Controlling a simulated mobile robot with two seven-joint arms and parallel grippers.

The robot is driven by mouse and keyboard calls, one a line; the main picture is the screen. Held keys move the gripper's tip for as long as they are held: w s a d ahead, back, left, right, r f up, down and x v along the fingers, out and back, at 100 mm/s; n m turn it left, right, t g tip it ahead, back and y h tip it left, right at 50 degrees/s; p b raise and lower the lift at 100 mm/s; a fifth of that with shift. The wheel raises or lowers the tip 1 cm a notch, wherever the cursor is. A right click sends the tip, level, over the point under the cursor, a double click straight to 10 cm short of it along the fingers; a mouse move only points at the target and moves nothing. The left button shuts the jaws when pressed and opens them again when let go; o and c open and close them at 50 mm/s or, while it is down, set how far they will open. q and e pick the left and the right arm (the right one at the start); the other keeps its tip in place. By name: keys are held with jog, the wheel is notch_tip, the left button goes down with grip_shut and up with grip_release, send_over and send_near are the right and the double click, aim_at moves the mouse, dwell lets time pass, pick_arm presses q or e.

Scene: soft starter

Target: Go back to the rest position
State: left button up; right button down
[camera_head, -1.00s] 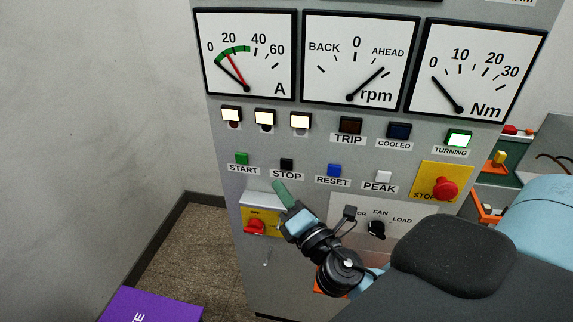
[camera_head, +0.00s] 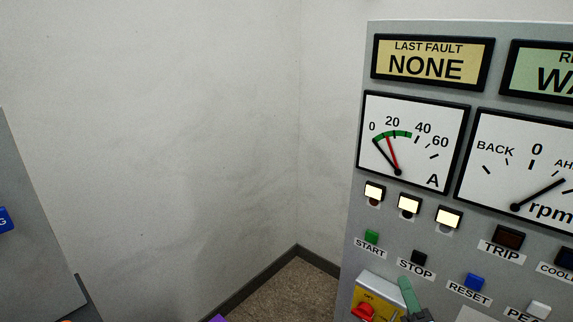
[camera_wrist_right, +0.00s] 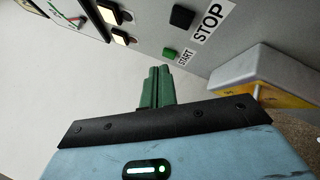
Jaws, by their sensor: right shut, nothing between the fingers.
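My right gripper (camera_head: 406,290) shows at the bottom edge of the head view, with green fingers held together and nothing between them. It is in front of the grey panel, just below the black STOP button (camera_head: 418,257) and to the right of the red rotary switch (camera_head: 363,312). In the right wrist view, the shut fingers (camera_wrist_right: 158,88) point toward the panel near the green START button (camera_wrist_right: 169,54). They look apart from the buttons. My left gripper is in neither view.
The grey control panel (camera_head: 360,215) fills the right side, with gauges, lit lamps and a NONE display (camera_head: 430,62). A hooded yellow switch plate (camera_wrist_right: 268,85) lies close right of the fingers. Another grey cabinet (camera_head: 35,240) stands far left. Bare wall is between.

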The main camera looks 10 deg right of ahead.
jog(key=s+a+f+m+g+y+p, duration=0.15)
jog(key=s+f+m+g, duration=0.35)
jog(key=f, duration=0.5)
jog(key=s+a+f+m+g, duration=0.2)
jog(key=s+f+m, duration=0.35)
jog(key=f, duration=0.45)
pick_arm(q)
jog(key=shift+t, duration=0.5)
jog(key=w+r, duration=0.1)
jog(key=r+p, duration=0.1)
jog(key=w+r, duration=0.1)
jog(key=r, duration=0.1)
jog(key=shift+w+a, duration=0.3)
pick_arm(e)
jog(key=s+a+f+m+g+y, duration=0.1)
jog(key=s+f+m, duration=0.3)
jog(key=s, duration=0.4)
jog(key=s+a+f+m+g+y, duration=0.1)
jog(key=s+a+f+m+g, duration=0.2)
jog(key=s, duration=0.6)
notch_tip(320, 180, down, 3)
jog(key=a+m, duration=0.1)
jog(key=m, duration=0.2)
jog(key=shift+r+m+g, duration=0.2)
jog(key=shift+m+g, duration=0.1)
jog(key=shift+m, duration=0.05)
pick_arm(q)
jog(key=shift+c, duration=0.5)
pick_arm(e)
jog(key=shift+a, duration=0.1)
